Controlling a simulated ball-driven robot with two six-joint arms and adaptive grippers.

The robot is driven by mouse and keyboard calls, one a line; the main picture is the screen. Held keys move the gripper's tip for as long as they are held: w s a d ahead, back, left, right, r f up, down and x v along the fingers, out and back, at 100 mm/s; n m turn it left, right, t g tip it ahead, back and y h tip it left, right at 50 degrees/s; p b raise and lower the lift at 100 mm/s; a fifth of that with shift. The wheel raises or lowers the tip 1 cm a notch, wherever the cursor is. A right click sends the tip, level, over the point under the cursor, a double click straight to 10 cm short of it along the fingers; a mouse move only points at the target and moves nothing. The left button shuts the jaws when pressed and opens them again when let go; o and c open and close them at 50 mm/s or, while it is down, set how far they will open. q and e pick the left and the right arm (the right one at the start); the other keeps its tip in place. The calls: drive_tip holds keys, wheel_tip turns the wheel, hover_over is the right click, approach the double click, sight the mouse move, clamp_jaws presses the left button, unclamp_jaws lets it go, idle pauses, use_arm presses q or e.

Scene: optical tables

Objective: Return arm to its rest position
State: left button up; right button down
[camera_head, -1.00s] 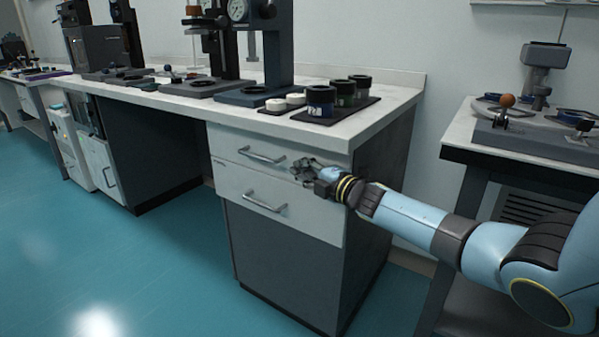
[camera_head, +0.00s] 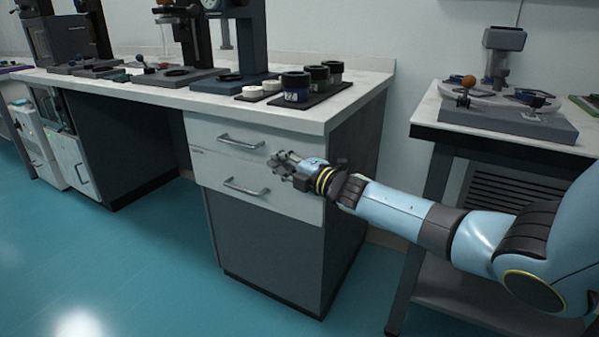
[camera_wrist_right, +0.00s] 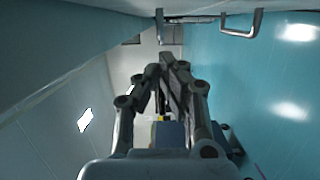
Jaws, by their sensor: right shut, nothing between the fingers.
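My right arm (camera_head: 400,211) is light blue and reaches in from the right of the head view. It is stretched out towards the drawer front. My right gripper (camera_head: 279,160) is shut and empty in front of the white drawers, near the upper drawer (camera_head: 215,132) and its handle (camera_head: 241,142). In the right wrist view the gripper (camera_wrist_right: 168,62) shows with its fingers together and nothing between them. My left gripper is in no view.
The lower drawer has a handle (camera_head: 246,187). The white bench top (camera_head: 310,116) carries several dark jars (camera_head: 296,87) and instruments. A second table (camera_head: 428,116) with apparatus stands at the right. The teal floor (camera_head: 130,265) is clear at the lower left.

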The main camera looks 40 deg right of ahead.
drive_tip(key=s, duration=0.7)
drive_tip(key=s+a+f+m+g+h+p, duration=0.15)
drive_tip(key=s+f+m+g, duration=0.25)
drive_tip(key=s+f, duration=0.95)
drive_tip(key=s+a+f+m+g+h+p, duration=0.1)
drive_tip(key=s+a+f+m+g+p, duration=0.25)
drive_tip(key=s+f, duration=1)
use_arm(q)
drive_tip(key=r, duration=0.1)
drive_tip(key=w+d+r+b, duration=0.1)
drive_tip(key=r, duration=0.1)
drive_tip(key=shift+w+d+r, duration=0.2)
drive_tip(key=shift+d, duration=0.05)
use_arm(e)
drive_tip(key=s+a+f+m+g, duration=0.2)
drive_tip(key=s+f+m+g, duration=0.1)
drive_tip(key=s, duration=0.6)
drive_tip(key=s+a+f+m+g, duration=0.2)
drive_tip(key=s+f, duration=0.4)
drive_tip(key=s, duration=0.4)
drive_tip(key=s+a+f+m+g, duration=0.2)
drive_tip(key=s+f+m+g, duration=0.3)
drive_tip(key=s, duration=0.4)
drive_tip(key=shift+s+a+f+m, duration=0.2)
drive_tip(key=shift+s+m, duration=0.1)
drive_tip(key=shift+m, duration=0.35)
